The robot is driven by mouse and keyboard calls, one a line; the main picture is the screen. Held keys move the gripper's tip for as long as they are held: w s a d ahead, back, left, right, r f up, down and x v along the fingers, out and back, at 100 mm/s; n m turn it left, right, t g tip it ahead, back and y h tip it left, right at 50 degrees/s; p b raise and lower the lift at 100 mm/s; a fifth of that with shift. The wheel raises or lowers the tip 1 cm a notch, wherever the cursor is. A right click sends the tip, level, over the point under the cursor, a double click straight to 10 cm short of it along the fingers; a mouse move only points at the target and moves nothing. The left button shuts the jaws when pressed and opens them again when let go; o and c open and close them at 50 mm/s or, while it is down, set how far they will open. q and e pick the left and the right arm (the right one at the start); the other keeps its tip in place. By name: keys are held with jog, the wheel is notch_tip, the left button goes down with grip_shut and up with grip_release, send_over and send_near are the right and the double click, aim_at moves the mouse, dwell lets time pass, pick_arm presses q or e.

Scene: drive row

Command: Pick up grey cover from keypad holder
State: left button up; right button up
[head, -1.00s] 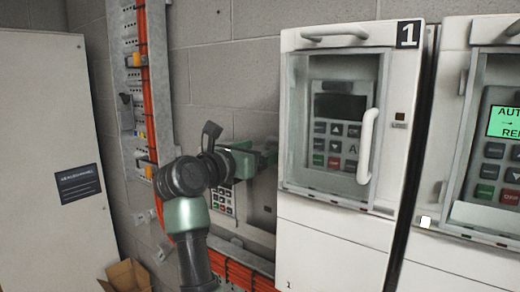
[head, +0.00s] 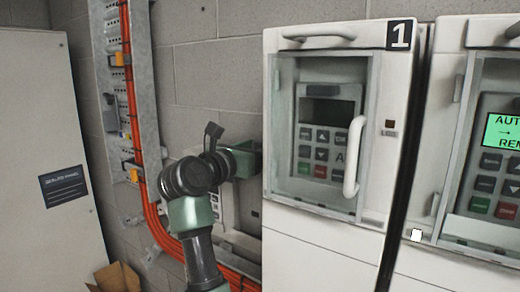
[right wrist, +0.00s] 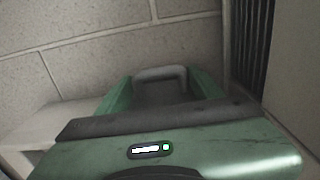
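My right arm rises from the bottom of the head view, its green gripper (head: 247,160) reaching to the wall left of cabinet 1. Behind it is a pale keypad holder (head: 246,238), partly hidden; some keypad buttons (head: 216,207) show beside the arm. In the right wrist view my green fingers (right wrist: 160,92) are apart, with a grey loop handle (right wrist: 160,72) between their far ends. I cannot tell whether they touch it, or whether it belongs to the grey cover. The cover is not clearly seen in the head view. My left gripper is not in view.
Cabinet 1 (head: 318,240) stands close to the right of my gripper, its white door handle (head: 353,157) sticking out. Orange cables (head: 136,95) run down the left. A cardboard box (head: 116,278) lies at lower left. A large pale cabinet (head: 35,120) stands far left.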

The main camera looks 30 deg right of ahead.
jog(key=shift+d, duration=0.1)
jog(key=shift+c, duration=1.2)
jog(key=shift+r, duration=1.25)
